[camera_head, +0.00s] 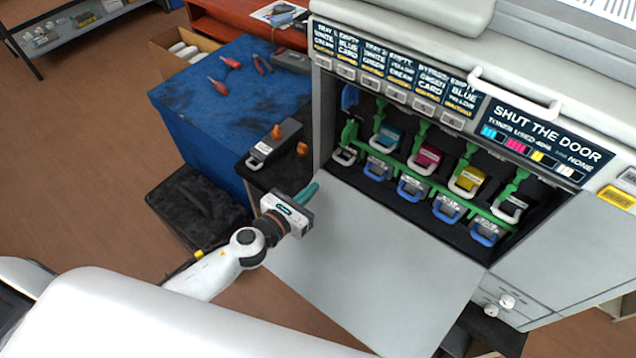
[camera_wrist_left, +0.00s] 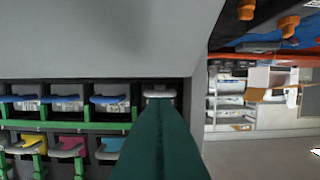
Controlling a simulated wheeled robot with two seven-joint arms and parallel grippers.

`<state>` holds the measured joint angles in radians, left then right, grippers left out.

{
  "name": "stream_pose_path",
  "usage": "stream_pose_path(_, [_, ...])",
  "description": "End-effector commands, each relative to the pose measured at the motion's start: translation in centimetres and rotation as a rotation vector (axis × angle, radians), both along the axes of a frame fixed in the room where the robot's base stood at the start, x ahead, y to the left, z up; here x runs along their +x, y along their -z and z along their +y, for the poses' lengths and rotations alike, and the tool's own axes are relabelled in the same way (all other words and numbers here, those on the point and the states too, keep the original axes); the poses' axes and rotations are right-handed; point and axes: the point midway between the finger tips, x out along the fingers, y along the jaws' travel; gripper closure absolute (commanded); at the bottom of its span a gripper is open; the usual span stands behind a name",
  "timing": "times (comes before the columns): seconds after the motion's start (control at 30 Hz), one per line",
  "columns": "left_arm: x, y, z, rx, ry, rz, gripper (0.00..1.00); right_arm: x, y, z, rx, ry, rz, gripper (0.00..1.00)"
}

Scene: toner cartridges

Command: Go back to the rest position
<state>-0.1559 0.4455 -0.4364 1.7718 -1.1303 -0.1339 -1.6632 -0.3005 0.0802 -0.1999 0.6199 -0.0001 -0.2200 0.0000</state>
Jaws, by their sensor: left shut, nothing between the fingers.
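My left gripper (camera_head: 307,193) is shut and empty, with green fingers held over the left edge of the printer's lowered door. In the left wrist view the shut green fingers (camera_wrist_left: 160,145) point at the row of cartridge slots. The grey printer's door (camera_head: 375,270) hangs open. Inside, cyan (camera_head: 390,138), magenta (camera_head: 428,158) and yellow (camera_head: 468,179) cartridges sit in their slots, each by a green latch. A white-labelled cartridge (camera_head: 511,207) sits at the right end. Blue handles (camera_head: 411,186) show below them. My right gripper is not in view.
A black and grey cartridge (camera_head: 273,142) with orange knobs lies on a dark stand left of the printer. A blue-topped table (camera_head: 215,95) holds red-handled tools. A black box (camera_head: 197,205) is on the floor. The brown floor (camera_head: 110,190) at left is clear.

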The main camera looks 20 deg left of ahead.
Motion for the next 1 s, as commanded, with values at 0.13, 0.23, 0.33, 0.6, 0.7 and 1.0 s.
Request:
stream_pose_path(0.13, [-0.5,0.0,0.1,-0.001,0.0,0.0,1.0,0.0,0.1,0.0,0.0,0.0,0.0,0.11])
stream_pose_path(0.23, [-0.5,-0.1,0.1,-0.001,0.0,-0.001,1.0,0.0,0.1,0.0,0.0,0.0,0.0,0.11])
stream_pose_path(0.33, [-0.5,-0.1,0.1,-0.001,0.0,-0.001,1.0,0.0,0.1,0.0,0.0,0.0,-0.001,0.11])
stream_pose_path(0.6, [-0.5,-0.1,0.2,-0.011,-0.007,0.003,1.0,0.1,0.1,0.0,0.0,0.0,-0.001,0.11])
stream_pose_path(0.7, [-0.5,-0.8,0.8,-0.127,-0.083,0.034,1.0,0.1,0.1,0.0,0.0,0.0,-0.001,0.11])
stream_pose_path(1.0, [-6.3,-1.4,7.3,-1.334,-0.878,0.369,1.0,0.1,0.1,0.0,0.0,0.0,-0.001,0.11])
